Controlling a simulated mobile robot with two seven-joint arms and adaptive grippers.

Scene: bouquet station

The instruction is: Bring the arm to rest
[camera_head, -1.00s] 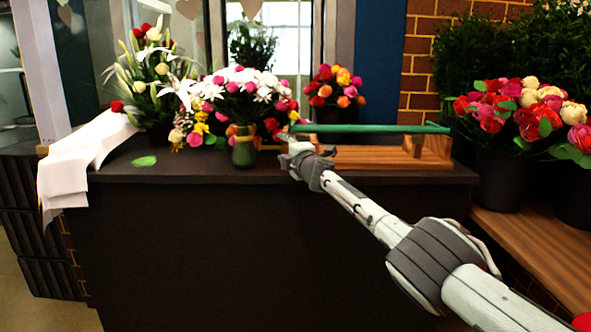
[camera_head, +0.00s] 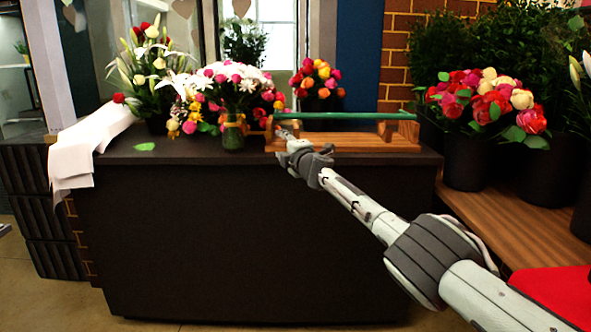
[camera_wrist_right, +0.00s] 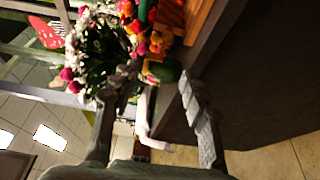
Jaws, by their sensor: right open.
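My right arm reaches in from the lower right in the head view, and its gripper (camera_head: 287,134) is at the front edge of the dark counter (camera_head: 250,230), in front of the wooden stand. In the right wrist view the two fingers of the right gripper (camera_wrist_right: 150,115) are spread wide, with nothing held between them. Beyond the fingers lie the counter's edge and the flowers. My left gripper does not show in either view.
A wooden stand (camera_head: 350,140) with a green rod (camera_head: 345,116) lies on the counter. A glass vase (camera_head: 233,137) of flowers stands left of it. White paper (camera_head: 80,155) hangs over the left end. Dark buckets (camera_head: 466,163) of flowers stand at right.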

